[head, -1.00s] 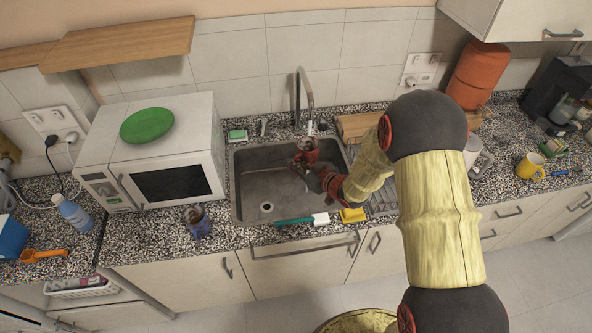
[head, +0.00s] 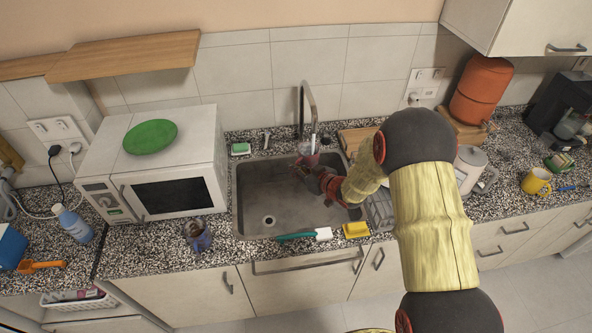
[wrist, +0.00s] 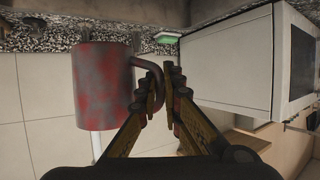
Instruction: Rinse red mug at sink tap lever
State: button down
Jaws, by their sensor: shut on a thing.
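The red mug (head: 309,160), blotched with grey, is held over the back of the sink (head: 262,195). In the head view it is just below the spout of the tap (head: 304,97). My gripper (head: 303,171) is shut on the mug's handle; the wrist view shows the fingers (wrist: 161,92) closed at the handle and the mug body (wrist: 101,85) to their left. A pale patch shows at the mug's top in the head view; I cannot tell whether it is water. A small metal fitting (head: 266,138) stands left of the tap; I cannot tell whether it is the lever.
A white microwave (head: 205,140) stands left of the sink. A dark cup (head: 197,237), a brush (head: 300,236) and a yellow sponge (head: 356,230) lie along the front counter. A green-topped sponge (head: 240,149) sits behind the sink. A kettle (head: 468,165) stands right.

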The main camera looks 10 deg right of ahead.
jog(key=shift+d+r, duration=0.1)
jog(key=shift+d, duration=0.1)
dwell(0.3)
jog(key=shift+d, duration=0.4)
jog(key=shift+a, duration=0.15)
jog(key=shift+a, duration=0.45)
jog(key=shift+d, duration=0.15)
jog(key=shift+d, duration=0.45)
jog(key=s, duration=0.8)
jog(key=shift+a, duration=0.15)
dwell(0.6)
